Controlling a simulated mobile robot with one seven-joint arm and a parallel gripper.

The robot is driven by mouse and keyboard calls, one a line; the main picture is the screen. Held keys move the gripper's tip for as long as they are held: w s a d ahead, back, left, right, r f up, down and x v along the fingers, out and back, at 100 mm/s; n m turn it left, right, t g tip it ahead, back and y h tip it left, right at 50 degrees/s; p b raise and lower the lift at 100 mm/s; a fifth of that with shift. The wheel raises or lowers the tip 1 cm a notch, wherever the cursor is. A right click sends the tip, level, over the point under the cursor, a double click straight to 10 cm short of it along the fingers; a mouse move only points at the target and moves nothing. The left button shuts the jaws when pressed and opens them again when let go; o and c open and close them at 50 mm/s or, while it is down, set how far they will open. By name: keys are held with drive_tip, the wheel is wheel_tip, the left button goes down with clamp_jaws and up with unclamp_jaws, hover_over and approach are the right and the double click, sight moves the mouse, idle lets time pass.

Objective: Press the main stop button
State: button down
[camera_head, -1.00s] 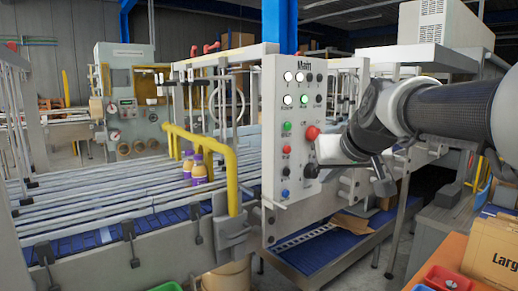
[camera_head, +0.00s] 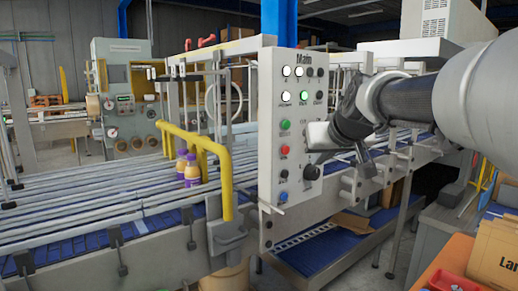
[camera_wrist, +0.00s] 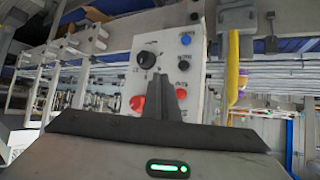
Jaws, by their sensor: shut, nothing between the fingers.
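The light grey control panel marked "Main" (camera_head: 292,75) stands upright in the middle of the head view. Its large red stop button is hidden behind my gripper and wrist in that view. I cannot tell whether the fingertips touch the button.
On the panel are a green button (camera_head: 284,125), a small red button (camera_head: 284,150), a blue button (camera_head: 282,196) and a black knob (camera_wrist: 147,60). A yellow rail (camera_head: 226,170) stands left of the panel, with bottles (camera_head: 191,172) on the conveyor behind it.

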drive_tip(key=w+a+p, duration=0.3)
drive_tip(key=w+a, duration=0.1)
drive_tip(key=w, duration=0.2)
drive_tip(key=shift+a, duration=0.2)
idle(1.9)
drive_tip(key=shift+w+a, duration=0.15)
drive_tip(key=shift+w, duration=0.15)
drive_tip(key=shift+w+a+p, duration=0.3)
drive_tip(key=shift+w+p, duration=0.1)
idle(0.8)
drive_tip(key=shift+s+d+b, duration=0.55)
drive_tip(key=shift+s+b, duration=0.1)
drive_tip(key=shift+s, duration=0.1)
drive_tip(key=shift+s+d+b, duration=0.75)
drive_tip(key=shift+s, duration=0.3)
drive_tip(key=shift+s+d+b, duration=0.7)
drive_tip(key=shift+s+b, duration=0.05)
drive_tip(key=shift+s, duration=0.25)
